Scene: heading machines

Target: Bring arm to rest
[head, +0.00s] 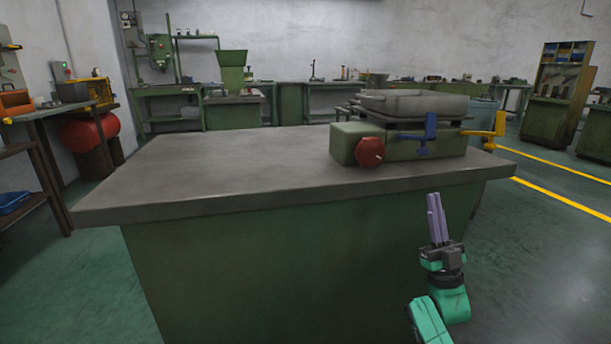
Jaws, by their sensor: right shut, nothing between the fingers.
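My right arm (441,303) is teal and comes in from the bottom right. My right gripper (435,203) has purple fingers that point up and lie close together. It is shut and empty, in front of the right part of the green workbench (250,266). The fingertips show below the bench machine and do not appear to touch anything. My left arm and left gripper are out of view.
The benchtop's left part is clear. Open floor (550,265) lies at right. A shelf table (40,150) stands left.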

